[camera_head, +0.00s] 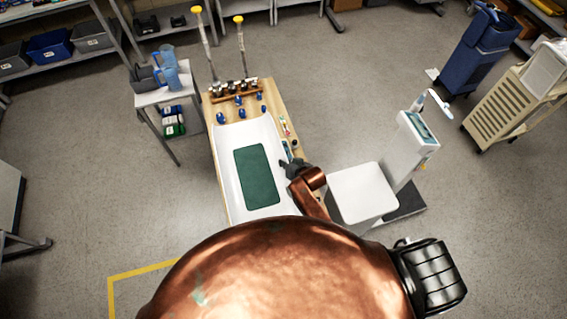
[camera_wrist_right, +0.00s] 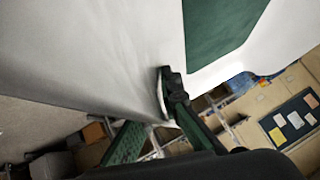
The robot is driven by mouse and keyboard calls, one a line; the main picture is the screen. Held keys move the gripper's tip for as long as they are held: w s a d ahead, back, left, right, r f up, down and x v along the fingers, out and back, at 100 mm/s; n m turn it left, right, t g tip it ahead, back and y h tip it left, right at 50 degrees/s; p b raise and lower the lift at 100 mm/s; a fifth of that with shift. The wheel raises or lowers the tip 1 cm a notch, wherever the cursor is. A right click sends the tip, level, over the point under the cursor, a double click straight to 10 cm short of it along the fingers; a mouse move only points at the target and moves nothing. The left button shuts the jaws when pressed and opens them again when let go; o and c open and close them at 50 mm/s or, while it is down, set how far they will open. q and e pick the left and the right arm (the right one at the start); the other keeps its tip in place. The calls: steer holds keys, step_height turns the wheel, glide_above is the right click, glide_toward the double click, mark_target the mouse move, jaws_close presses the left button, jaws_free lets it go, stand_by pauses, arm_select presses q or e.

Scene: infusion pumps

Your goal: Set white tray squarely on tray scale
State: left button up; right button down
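The white tray (camera_head: 228,188) lies on the wooden table, with a dark green mat (camera_head: 256,177) in it. The tray scale's white platform (camera_head: 362,192) stands to the right, bare on top. My right gripper (camera_head: 291,166) is at the tray's right rim in the head view. In the right wrist view, one dark fingertip of my right gripper (camera_wrist_right: 166,100) overlaps the white tray wall (camera_wrist_right: 110,50), and the other finger goes out of sight behind the wall. I cannot tell whether they press on it. My left gripper is not in view.
Blue-capped items (camera_head: 239,101) and yellow-topped poles (camera_head: 238,20) stand at the table's far end. The scale's column with its display (camera_head: 421,124) rises behind the platform. A side table (camera_head: 165,95) stands left. Floor shows between table and scale.

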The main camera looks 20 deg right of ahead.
steer(key=shift+w, duration=0.1)
steer(key=c, duration=2.5)
jaws_free()
steer(key=shift+f, duration=0.1)
steer(key=shift+c, duration=0.2)
steer(key=o, duration=0.4)
steer(key=v, duration=1.2)
